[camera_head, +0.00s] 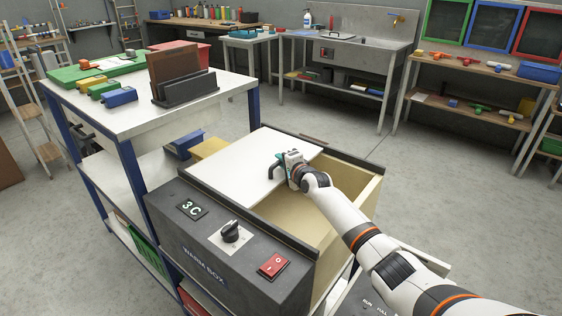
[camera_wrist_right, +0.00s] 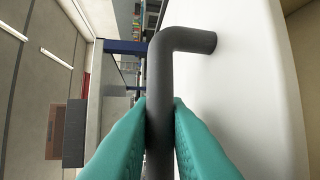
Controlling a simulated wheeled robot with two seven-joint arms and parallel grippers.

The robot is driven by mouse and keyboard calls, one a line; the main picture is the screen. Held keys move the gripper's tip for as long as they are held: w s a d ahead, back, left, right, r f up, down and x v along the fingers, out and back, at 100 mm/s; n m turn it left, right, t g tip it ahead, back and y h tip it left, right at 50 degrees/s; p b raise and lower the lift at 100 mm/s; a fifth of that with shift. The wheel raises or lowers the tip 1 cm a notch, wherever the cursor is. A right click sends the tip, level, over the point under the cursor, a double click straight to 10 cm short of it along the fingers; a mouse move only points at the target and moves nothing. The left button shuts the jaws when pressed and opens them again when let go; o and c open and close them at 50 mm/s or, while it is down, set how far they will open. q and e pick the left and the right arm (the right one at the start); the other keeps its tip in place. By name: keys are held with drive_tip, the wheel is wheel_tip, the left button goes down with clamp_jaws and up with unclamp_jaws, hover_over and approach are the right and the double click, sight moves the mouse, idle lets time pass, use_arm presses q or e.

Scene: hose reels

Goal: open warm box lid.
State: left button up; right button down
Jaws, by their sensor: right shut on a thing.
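The warm box (camera_head: 225,235) is a dark grey case with a knob, a red switch and a "3C" label on its front. Its flat white lid (camera_head: 240,165) covers the left part of the top. The right part is uncovered and shows a cream interior (camera_head: 290,212). My right gripper (camera_head: 277,170) is at the lid's right part. In the right wrist view its teal fingers (camera_wrist_right: 160,135) are shut on the lid's dark grey bent handle (camera_wrist_right: 160,75), with the white lid (camera_wrist_right: 250,90) beside it. The handle is mostly hidden in the head view. My left gripper is not in view.
A white-topped shelf unit (camera_head: 140,112) stands left of the box, with a file rack (camera_head: 187,90) and coloured blocks on it. A sink bench (camera_head: 345,50) and a wooden shelf (camera_head: 470,75) stand at the back. The floor behind the box is clear.

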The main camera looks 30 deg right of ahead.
drive_tip(key=c, duration=1.4)
unclamp_jaws()
drive_tip(key=shift+s, duration=0.1)
drive_tip(key=shift+s+r+p, duration=0.1)
drive_tip(key=shift+s+p, duration=0.15)
drive_tip(key=shift+p, duration=0.05)
drive_tip(key=s+r+p, duration=0.2)
drive_tip(key=s, duration=0.9)
drive_tip(key=shift+p, duration=0.4)
drive_tip(key=shift+s+f, duration=0.1)
